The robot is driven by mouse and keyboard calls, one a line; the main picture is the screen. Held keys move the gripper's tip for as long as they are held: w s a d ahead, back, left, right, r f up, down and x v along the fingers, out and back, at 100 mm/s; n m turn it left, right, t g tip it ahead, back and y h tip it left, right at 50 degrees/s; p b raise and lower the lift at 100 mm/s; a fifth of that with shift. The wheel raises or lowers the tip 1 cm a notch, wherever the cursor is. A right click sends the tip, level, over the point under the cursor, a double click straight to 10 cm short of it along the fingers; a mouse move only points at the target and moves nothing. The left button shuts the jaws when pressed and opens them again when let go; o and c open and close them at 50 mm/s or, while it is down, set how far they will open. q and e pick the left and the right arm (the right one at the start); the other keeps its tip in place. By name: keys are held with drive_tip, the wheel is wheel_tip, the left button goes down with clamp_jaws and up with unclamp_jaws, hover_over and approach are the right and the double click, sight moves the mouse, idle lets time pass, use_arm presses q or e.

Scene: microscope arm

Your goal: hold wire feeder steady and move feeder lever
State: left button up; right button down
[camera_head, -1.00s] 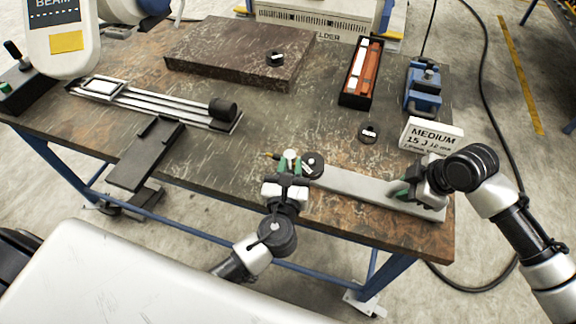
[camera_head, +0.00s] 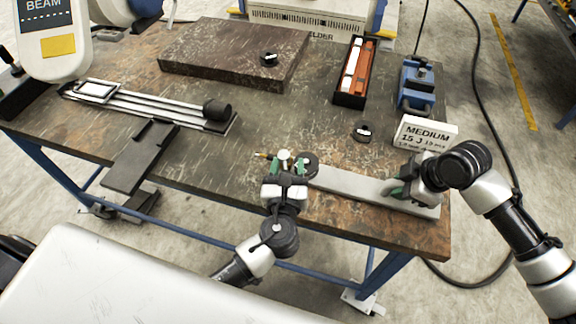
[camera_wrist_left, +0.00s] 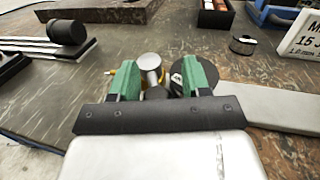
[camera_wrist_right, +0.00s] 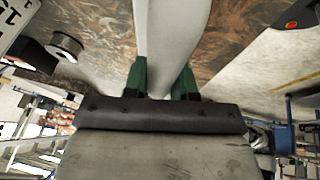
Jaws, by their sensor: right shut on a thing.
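The wire feeder is a long pale grey bar (camera_head: 350,184) lying near the table's front edge, with a dark round disc (camera_head: 308,164) at its left end. A short silver-topped lever (camera_head: 284,156) stands beside the disc; it also shows in the left wrist view (camera_wrist_left: 150,64). My left gripper (camera_head: 286,170) is open, its green fingers on either side of the lever with gaps visible in the left wrist view (camera_wrist_left: 163,82). My right gripper (camera_head: 396,189) is shut on the feeder's right end, and its green fingers clasp a grey part (camera_wrist_right: 165,45) in the right wrist view.
A white MEDIUM block (camera_head: 425,134), a small black ring (camera_head: 361,132) and a blue clamp-like tool (camera_head: 415,88) lie behind the feeder. A tray of rods (camera_head: 350,98) and a thick dark plate (camera_head: 225,62) stand further back. A railed fixture (camera_head: 150,108) lies left.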

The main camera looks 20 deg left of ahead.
drive_tip(key=shift+a+r, duration=0.15)
use_arm(q)
drive_tip(key=v, duration=1.2)
use_arm(e)
drive_tip(key=shift+w, duration=0.1)
use_arm(q)
drive_tip(key=shift+r, duration=0.1)
use_arm(e)
drive_tip(key=c, duration=0.8)
unclamp_jaws()
drive_tip(key=shift+d, duration=0.2)
